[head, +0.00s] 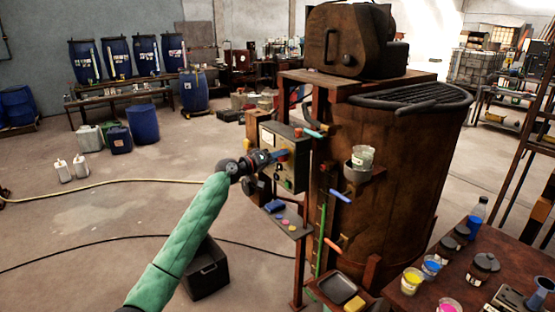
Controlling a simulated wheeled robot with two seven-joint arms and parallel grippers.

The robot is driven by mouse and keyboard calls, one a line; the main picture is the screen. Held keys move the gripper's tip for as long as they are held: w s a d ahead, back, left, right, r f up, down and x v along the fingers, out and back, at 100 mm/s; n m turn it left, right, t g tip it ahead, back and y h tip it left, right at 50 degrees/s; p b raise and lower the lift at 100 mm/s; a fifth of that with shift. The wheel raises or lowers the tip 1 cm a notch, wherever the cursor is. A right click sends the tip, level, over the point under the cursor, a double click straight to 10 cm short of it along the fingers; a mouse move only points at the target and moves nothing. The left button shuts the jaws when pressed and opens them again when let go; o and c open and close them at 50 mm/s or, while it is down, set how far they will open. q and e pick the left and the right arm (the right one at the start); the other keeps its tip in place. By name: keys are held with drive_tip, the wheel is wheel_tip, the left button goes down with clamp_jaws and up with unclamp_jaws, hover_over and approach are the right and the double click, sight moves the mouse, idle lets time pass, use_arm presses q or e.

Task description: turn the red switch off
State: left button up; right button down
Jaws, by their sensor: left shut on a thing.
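The control panel box (268,138) is mounted on the left side of a rusty vat. The red switch (283,158) shows as a small red patch on the panel's face, partly hidden by my gripper. My left arm has a green sleeve and comes up from the lower left. My left gripper (273,157) is at the panel's front, shut on the red switch. The fingertips are small here, and the switch's exact position cannot be read. My right gripper is not in view.
The rusty vat (385,190) fills the right centre. A small shelf (284,222) juts out below the panel. A black crate (207,272) stands on the floor beneath my arm. A table (400,300) with paint cups is at lower right. The floor at left is open, crossed by hoses.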

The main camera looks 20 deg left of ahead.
use_arm(q)
drive_tip(key=shift+n+p, duration=1.6)
drive_tip(key=shift+n, duration=2.9)
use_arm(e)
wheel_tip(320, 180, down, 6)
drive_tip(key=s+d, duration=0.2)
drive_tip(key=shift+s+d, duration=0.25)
use_arm(q)
drive_tip(key=shift+a, duration=0.1)
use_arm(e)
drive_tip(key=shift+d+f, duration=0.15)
use_arm(q)
drive_tip(key=o, duration=1)
drive_tip(key=shift+f, duration=0.1)
drive_tip(key=b+v, duration=0.3)
drive_tip(key=v, duration=0.4)
drive_tip(key=shift+s+a, duration=0.25)
drive_tip(key=shift+s, duration=0.05)
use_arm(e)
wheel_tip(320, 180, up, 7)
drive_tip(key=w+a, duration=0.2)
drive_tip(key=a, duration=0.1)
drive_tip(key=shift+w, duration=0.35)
